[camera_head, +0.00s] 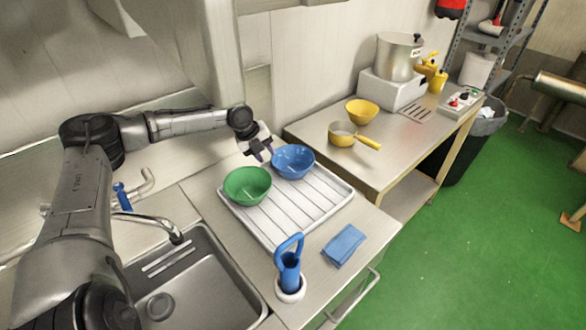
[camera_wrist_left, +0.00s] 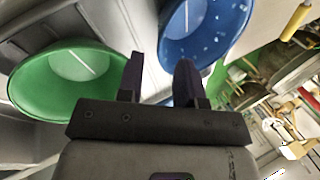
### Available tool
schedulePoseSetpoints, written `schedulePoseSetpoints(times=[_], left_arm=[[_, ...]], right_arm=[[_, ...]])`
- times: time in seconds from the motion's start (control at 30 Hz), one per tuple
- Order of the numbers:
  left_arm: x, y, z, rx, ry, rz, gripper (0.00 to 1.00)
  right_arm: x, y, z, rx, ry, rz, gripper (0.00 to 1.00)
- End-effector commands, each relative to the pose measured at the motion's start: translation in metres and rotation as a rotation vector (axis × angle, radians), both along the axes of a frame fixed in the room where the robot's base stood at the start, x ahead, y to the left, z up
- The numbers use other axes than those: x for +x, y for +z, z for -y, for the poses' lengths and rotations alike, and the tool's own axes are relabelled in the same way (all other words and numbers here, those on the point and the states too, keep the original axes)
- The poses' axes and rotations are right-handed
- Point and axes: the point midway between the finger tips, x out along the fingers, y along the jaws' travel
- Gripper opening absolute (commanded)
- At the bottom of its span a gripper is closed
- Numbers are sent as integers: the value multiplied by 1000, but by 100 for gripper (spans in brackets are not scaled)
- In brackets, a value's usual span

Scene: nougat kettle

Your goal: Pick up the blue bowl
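The blue bowl (camera_head: 293,162) sits upright on the far part of the white ribbed drying tray (camera_head: 262,226). A green bowl (camera_head: 247,186) stands on the tray to its left and nearer. My left gripper (camera_head: 262,156) is at the blue bowl's left side, fingers pointing down. In the left wrist view, its two fingers (camera_wrist_left: 160,78) are apart, with a gap between them. The blue bowl (camera_wrist_left: 205,30) is at the top, its rim passing near the fingertips; I cannot tell whether they touch. The green bowl (camera_wrist_left: 65,80) is at the left. My right gripper is not in view.
A sink (camera_head: 195,285) with a faucet is at the near left. A blue-handled tool in a holder (camera_head: 290,272) and a blue cloth (camera_head: 343,245) lie before the tray. A second table (camera_head: 385,150) carries a yellow bowl (camera_head: 361,111), yellow pan (camera_head: 350,136) and pot (camera_head: 398,58).

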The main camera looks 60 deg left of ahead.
Motion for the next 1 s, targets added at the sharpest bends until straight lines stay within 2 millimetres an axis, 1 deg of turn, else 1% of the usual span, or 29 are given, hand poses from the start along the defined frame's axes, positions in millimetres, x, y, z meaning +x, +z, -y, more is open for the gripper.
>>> schedulePoseSetpoints(times=[0.03, 0.27, 0.33, 0.53, 0.7, 0.8, 1.0], left_arm=[[2, -4, 1, -3, 1, 1, 33], [5, -11, 1, -1, 3, 1, 33], [7, -16, 2, -2, 2, 0, 33], [20, -37, 4, -5, 1, 4, 33], [26, -52, 5, -1, 2, 1, 33], [28, -55, 6, -1, 2, 1, 33], [28, -56, 5, 1, 1, -1, 33]], right_arm=[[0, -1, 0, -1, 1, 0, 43], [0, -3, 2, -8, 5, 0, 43], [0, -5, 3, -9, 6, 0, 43], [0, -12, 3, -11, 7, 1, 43], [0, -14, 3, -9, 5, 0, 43], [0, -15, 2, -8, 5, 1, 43], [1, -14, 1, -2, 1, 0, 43]])
